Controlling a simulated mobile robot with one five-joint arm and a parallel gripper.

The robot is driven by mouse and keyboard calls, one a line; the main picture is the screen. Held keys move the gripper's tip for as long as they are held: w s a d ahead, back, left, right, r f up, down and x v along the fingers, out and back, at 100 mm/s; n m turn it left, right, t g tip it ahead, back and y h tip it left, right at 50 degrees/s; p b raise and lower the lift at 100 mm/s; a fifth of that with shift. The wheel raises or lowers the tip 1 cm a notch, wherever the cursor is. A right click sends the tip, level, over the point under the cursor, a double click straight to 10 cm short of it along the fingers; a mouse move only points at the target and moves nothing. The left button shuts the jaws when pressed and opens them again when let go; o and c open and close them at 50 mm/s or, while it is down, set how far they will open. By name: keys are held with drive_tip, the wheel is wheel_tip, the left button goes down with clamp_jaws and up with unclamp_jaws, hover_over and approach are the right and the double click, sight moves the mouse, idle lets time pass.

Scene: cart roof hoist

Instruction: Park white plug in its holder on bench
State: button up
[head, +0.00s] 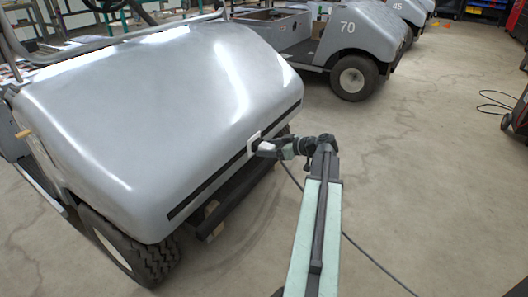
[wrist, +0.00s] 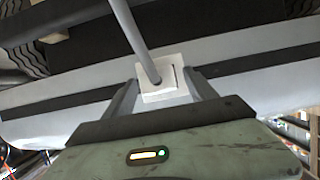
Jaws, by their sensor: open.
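A white square block with a grey cable (wrist: 135,35), which looks like the white plug (wrist: 150,95), sits between my fingers in the wrist view. It is against the black band of the grey cart's front. In the head view a white piece (head: 252,137) shows at that spot, partly behind my gripper (head: 262,147). My gripper, also in the wrist view (wrist: 163,77), is open, one finger on each side of the block. I cannot tell whether a finger touches it. I cannot make out the holder or its bench in either view.
The grey cart (head: 160,110) fills the left, its front wheel (head: 125,245) low down. A dark cable (head: 375,258) runs across the floor to the right of my arm. Another cart marked 70 (head: 345,35) stands behind. Open concrete floor (head: 440,150) lies to the right.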

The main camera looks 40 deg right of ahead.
clamp_jaws()
drive_tip(key=shift+s, duration=0.1)
idle(0.4)
drive_tip(key=shift+s+d, duration=0.3)
drive_tip(key=shift+s, duration=0.75)
drive_tip(key=shift+s+d, duration=0.25)
drive_tip(key=shift+s, duration=0.8)
